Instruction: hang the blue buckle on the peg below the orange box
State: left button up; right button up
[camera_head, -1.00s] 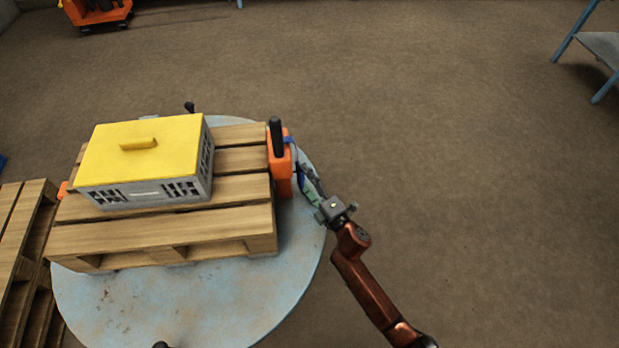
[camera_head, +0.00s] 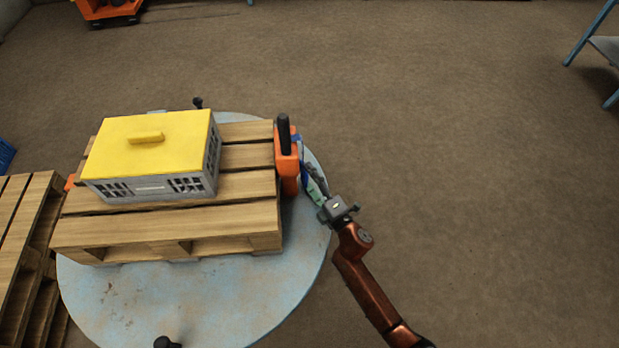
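The orange box (camera_head: 287,168) is fixed at the right side of a wooden pallet (camera_head: 180,220), with a black upright handle or post (camera_head: 283,135) at its top. A small blue piece (camera_head: 297,138), possibly part of the blue buckle, shows at the box's upper right edge. My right gripper (camera_head: 309,177) is just right of the box, its fingers pointing up and left towards it. Bits of blue and green show by the fingers. They are too small to tell whether the gripper holds the buckle. The peg below the box cannot be made out. My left gripper is out of view.
The pallet rests on a round pale-blue table (camera_head: 200,300), with a grey crate (camera_head: 150,187) under a yellow lid (camera_head: 125,155) on top. Black knobs (camera_head: 166,343) stand at the table's edge. Another pallet (camera_head: 22,235) is at the left.

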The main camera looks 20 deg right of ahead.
jog(key=o, duration=0.3)
jog(key=shift+s+a+f, duration=0.15)
jog(key=shift+f, duration=0.35)
jog(key=shift+o, duration=0.7)
jog(key=shift+s+f, duration=0.1)
jog(key=shift+s, duration=0.1)
jog(key=s+d, duration=0.1)
jog(key=s, duration=0.6)
jog(key=s+d, duration=0.1)
jog(key=s, duration=0.2)
jog(key=shift+s+d, duration=0.3)
jog(key=shift+s, duration=0.3)
jog(key=shift+r, duration=0.2)
jog(key=shift+r, duration=0.1)
